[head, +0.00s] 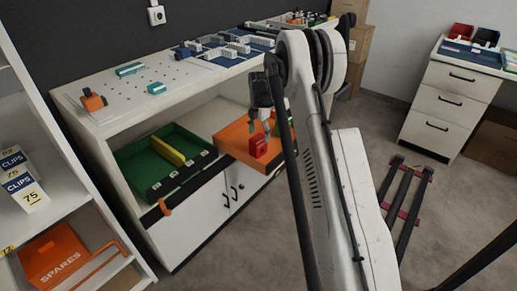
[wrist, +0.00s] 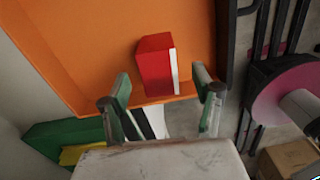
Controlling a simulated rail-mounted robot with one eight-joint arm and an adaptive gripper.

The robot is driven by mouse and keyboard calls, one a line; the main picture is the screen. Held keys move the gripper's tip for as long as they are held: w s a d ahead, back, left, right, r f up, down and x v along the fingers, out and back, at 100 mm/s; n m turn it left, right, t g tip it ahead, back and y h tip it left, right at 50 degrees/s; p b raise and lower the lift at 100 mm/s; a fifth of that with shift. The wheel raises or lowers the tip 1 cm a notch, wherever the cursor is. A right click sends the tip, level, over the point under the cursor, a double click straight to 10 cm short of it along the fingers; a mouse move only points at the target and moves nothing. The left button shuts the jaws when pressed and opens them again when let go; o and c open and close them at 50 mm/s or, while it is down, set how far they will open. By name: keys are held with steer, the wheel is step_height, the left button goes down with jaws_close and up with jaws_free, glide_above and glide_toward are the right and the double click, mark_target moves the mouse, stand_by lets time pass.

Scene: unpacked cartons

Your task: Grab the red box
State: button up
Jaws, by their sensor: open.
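The red box (head: 258,144) stands in or at the front of an orange tray (head: 229,134) on the shelf of the white cabinet. In the wrist view the red box (wrist: 155,64) has a white right side and lies over the orange tray floor (wrist: 100,40), close to the tray's rim. My gripper (head: 260,127) is directly over the red box in the head view. In the wrist view my gripper (wrist: 163,88) is open, with one greenish finger on each side of the box's near end. A gap shows between each finger and the box.
A green tray (head: 136,164) with a yellow divider is left of the orange tray. The cabinet top (head: 177,84) above the shelf carries small parts. A white shelf unit with CLIPS boxes (head: 22,184) and an orange SPARES box (head: 56,254) stands at the left.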

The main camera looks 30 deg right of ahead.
mark_target(258, 147)
steer(key=f+b, duration=0.2)
steer(key=f, duration=0.6)
steer(key=shift+a+b, duration=0.2)
steer(key=shift+b, duration=0.15)
steer(key=c, duration=1.3)
